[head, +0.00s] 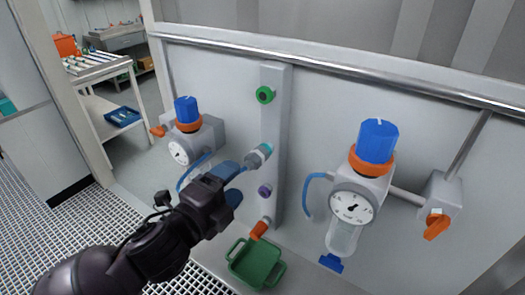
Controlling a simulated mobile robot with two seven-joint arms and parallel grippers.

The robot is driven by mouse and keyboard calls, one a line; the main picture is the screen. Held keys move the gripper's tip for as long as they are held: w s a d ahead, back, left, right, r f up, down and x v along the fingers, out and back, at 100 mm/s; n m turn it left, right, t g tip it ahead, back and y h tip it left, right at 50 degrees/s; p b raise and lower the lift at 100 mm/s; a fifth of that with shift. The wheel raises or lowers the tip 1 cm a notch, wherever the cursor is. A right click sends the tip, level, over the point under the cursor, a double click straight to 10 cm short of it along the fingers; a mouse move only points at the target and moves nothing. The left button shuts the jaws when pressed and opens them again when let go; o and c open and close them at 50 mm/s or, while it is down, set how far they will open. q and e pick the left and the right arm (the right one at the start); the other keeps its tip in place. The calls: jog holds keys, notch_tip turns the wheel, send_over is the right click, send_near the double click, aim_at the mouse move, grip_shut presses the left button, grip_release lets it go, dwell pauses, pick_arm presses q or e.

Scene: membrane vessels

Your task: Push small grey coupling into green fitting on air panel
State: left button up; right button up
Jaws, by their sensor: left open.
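The green fitting (265,95) is a green ring with a dark centre, high on the grey upright of the panel; nothing is in it. Lower on the upright, a small grey coupling (254,159) with a teal band sits at the upright's face, tilted toward the lower left; I cannot tell how it is seated. A thin blue hose appears to run to it. My left gripper (238,184) has blue fingers, open, just below and left of the coupling and apart from it. Its fingers and wrist hide part of the hose. My right gripper is not in view.
A purple fitting (265,191) and an orange piece (258,230) are lower on the upright. Blue-knobbed regulators with gauges stand left (186,110) and right (376,142). A green tray (256,265) is below. The panel around the green fitting is clear.

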aim_at(246, 168)
pick_arm(q)
jog(key=shift+a, duration=0.2)
jog(key=shift+w+d, duration=0.1)
jog(key=shift+w+d, duration=0.35)
jog(key=shift+w, duration=0.15)
jog(key=b+x, duration=0.1)
jog(key=x, duration=0.4)
jog(key=shift+w+d, duration=0.5)
jog(key=shift+w, duration=0.1)
jog(key=shift+w+d, duration=0.3)
jog(key=shift+w, duration=0.15)
